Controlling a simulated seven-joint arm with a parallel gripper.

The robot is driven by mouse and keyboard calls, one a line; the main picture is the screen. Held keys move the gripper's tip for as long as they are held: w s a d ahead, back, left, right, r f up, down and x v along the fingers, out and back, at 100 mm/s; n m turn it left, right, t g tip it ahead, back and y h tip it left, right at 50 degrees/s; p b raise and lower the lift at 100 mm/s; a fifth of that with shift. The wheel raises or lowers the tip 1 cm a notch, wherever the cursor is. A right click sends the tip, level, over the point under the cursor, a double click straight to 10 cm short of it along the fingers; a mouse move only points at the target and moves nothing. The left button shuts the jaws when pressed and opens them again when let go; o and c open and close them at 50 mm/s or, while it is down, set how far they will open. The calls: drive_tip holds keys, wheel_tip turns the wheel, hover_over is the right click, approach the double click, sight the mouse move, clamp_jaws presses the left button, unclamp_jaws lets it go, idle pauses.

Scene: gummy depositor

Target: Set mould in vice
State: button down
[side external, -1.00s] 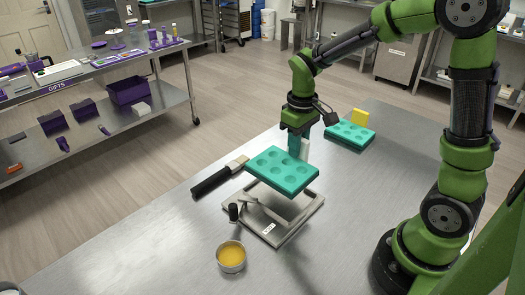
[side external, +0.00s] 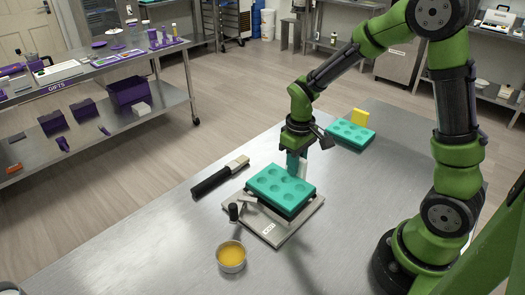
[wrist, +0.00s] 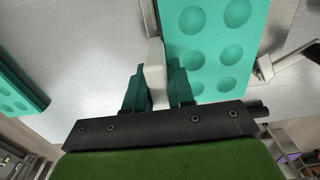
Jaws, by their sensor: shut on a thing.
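A teal mould (side external: 282,186) with several round cavities lies flat over the grey metal vice (side external: 268,236), which has a black-knobbed lever at its left. A dark gap shows under the mould's right edge; I cannot tell whether it touches the vice. My gripper (side external: 297,170) is at the mould's far edge. In the wrist view, my gripper's teal fingers (wrist: 158,92) are shut on a pale upright tab (wrist: 155,65) along the edge of the mould (wrist: 208,45). Part of the vice (wrist: 285,58) shows beyond the mould. The mould hides the middle of the vice.
A black-handled tool (side external: 220,176) lies left of the vice. A cup of amber liquid (side external: 231,257) stands in front. The front right of the table is clear.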

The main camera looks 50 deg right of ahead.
drive_tip(key=shift+f, duration=0.15)
drive_tip(key=shift+f, duration=0.6)
drive_tip(key=c, duration=0.9)
unclamp_jaws()
wheel_tip(320, 180, up, 17)
drive_tip(key=shift+f, duration=0.1)
